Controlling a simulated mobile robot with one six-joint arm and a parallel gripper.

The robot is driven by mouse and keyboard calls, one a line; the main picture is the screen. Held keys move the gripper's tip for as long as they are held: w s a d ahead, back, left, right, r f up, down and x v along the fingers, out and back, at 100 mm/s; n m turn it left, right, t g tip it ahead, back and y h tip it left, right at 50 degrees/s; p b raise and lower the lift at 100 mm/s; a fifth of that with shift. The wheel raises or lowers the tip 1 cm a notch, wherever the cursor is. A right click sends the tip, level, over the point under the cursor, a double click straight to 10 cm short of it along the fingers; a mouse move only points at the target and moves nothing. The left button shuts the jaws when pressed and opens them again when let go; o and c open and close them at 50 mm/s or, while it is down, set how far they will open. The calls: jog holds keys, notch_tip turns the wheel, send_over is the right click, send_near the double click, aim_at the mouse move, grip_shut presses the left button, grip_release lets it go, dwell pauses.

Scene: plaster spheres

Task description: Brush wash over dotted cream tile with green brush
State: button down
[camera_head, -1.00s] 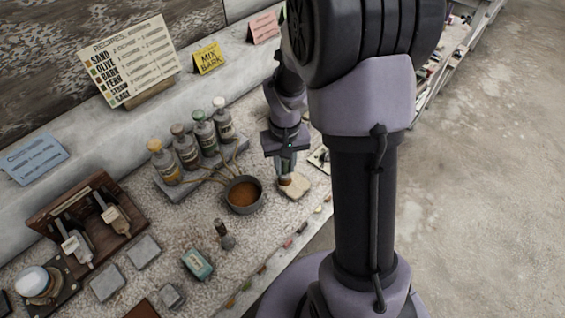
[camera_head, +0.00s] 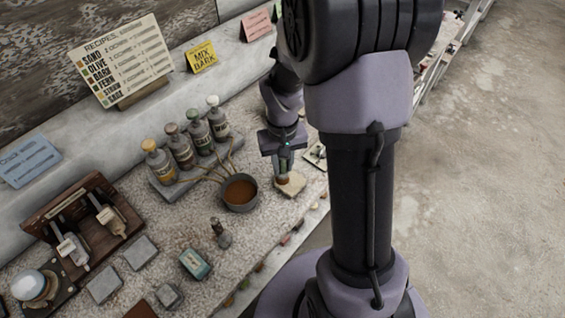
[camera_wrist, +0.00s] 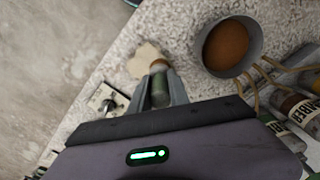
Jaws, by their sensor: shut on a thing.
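My gripper (camera_head: 284,165) is shut on the green brush, which points bristles down. In the wrist view, my gripper (camera_wrist: 161,97) has the green handle of the brush (camera_wrist: 160,88) between its fingers. The brush's brown bristle end is at the near edge of the cream tile (camera_wrist: 142,60); I cannot tell whether it touches. In the head view, the tile (camera_head: 293,187) lies on the speckled counter, partly hidden behind the brush; no dots can be made out. A grey bowl (camera_head: 240,206) of brown wash stands just left of the tile.
Several bottles (camera_head: 181,153) stand on a grey tray behind the bowl. A small dark-topped object (camera_head: 222,236) and a teal block (camera_head: 195,263) are nearer. A wooden rack (camera_head: 95,215) with brushes is at left. The counter's front edge runs close to the tile.

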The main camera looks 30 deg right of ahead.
jog(key=shift+f+b, duration=0.3)
jog(key=shift+f, duration=0.1)
jog(key=shift+s+d, duration=0.35)
jog(key=shift+s, duration=0.55)
jog(key=shift+w+a+r, duration=0.1)
jog(key=shift+w+a, duration=0.1)
jog(key=shift+w, duration=0.25)
jog(key=shift+w+a, duration=0.15)
jog(key=shift+w, duration=0.3)
jog(key=shift+w+a, duration=0.3)
jog(key=shift+w, duration=0.6)
jog(key=shift+s+d, duration=0.35)
jog(key=shift+s, duration=0.6)
jog(key=shift+s+d, duration=0.3)
jog(key=shift+s, duration=0.6)
jog(key=shift+w+a, duration=0.35)
jog(key=shift+w, duration=0.6)
jog(key=shift+w+a, duration=0.3)
jog(key=shift+w, duration=0.6)
jog(key=shift+s, duration=0.1)
